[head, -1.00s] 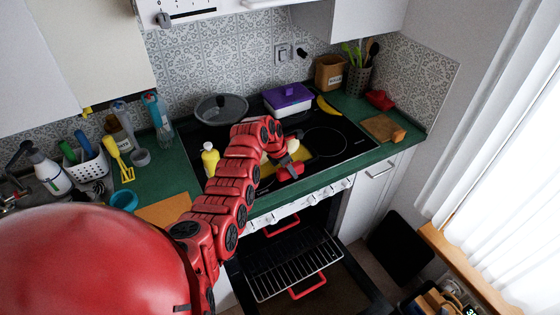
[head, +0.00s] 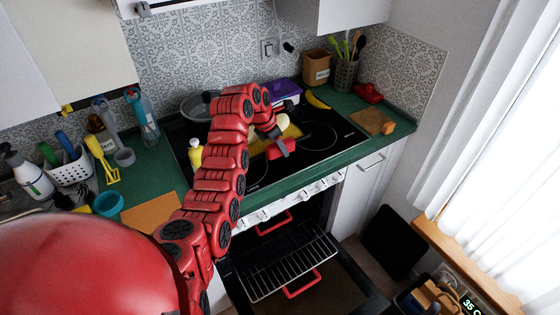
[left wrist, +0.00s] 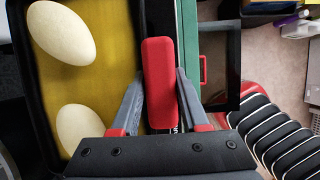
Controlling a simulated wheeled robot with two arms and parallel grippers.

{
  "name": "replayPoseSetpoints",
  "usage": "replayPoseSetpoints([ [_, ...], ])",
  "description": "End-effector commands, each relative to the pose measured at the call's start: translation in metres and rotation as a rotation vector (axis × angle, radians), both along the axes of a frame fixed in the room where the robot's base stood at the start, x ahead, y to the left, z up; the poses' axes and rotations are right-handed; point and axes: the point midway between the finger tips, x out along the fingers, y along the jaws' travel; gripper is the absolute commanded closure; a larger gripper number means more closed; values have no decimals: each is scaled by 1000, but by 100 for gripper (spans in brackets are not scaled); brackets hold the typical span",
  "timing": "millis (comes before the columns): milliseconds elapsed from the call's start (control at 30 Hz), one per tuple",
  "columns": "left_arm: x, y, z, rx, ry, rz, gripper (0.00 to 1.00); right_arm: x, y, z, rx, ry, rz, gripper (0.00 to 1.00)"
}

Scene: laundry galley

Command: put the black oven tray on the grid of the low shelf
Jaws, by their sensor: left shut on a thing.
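The black oven tray has a yellow inside (head: 290,134) and a red handle (head: 281,149); it is at the hob's front middle, seemingly just above the hob. Two pale egg-shaped things lie in it, and the left wrist view shows them in the tray (left wrist: 110,35). My left gripper (left wrist: 160,88) is shut on the tray's red handle. The grid (head: 290,262) is low in the open oven below the hob, with red handles at its front and back. It looks empty, though its left part is partly hidden by my arm. My right gripper is not in view.
The black hob (head: 335,130) carries a lidded pan (head: 190,105), a purple-lidded box (head: 285,92) and a yellow bottle (head: 195,155). A banana (head: 317,100) lies behind. The open oven door (head: 345,285) juts forward. A black panel (head: 390,240) leans at right.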

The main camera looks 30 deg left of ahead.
Motion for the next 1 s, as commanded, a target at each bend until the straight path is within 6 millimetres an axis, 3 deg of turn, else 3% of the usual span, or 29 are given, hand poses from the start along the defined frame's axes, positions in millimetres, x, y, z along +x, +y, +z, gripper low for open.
replayPoseSetpoints([
  [200, 1, 0, 20, 3, -4, -1, 100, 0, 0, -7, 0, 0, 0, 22],
  [633, 1, -3, 21, 1, -2, -33, 100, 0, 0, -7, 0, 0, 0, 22],
  [767, 0, -17, 18, 1, -1, -157, 100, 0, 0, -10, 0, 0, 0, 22],
  [1000, -7, -61, 8, 1, 2, -567, 100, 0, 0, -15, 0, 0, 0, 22],
])
